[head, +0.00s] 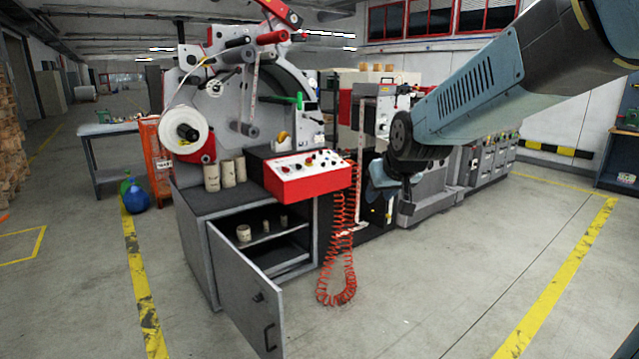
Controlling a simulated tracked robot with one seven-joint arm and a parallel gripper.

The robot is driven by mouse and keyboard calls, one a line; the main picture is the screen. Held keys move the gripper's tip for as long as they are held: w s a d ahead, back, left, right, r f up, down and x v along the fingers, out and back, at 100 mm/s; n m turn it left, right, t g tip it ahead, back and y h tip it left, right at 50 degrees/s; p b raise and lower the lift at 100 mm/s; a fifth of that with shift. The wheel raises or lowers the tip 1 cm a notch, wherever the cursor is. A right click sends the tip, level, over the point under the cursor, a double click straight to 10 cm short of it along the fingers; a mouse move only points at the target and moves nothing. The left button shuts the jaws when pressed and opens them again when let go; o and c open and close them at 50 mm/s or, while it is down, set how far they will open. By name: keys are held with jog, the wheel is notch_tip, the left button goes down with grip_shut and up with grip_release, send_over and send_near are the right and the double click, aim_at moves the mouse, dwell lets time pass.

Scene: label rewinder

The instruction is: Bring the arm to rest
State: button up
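My arm (470,98) reaches in from the upper right of the head view. Its grey-blue link slopes down to a dark round joint near the middle right. My gripper (406,207) hangs below that joint, small and dark, in front of the grey machine parts behind. I cannot make out its fingers or whether it holds anything. The label rewinder (238,85) stands left of it, with a white label roll (187,131) on its left side. The red control panel (305,178) is left of my gripper, with a visible gap in the picture.
The cabinet door (245,290) hangs open toward me; small rolls sit on the shelf inside. Several cardboard cores (227,174) stand on the cabinet top. A coiled red hose (345,270) hangs down to the floor. The floor (440,285) at front right is clear.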

jog(key=s+d+m+g+h, duration=0.1)
jog(key=s+d, duration=0.4)
jog(key=s, duration=0.7)
jog(key=s+d+m+g, duration=0.1)
jog(key=s+d, duration=0.4)
jog(key=s, duration=0.6)
jog(key=shift+s+r+m+g+h, duration=0.3)
jog(key=shift+s+r+h, duration=0.05)
jog(key=shift+r+h, duration=0.1)
jog(key=shift+a, duration=0.1)
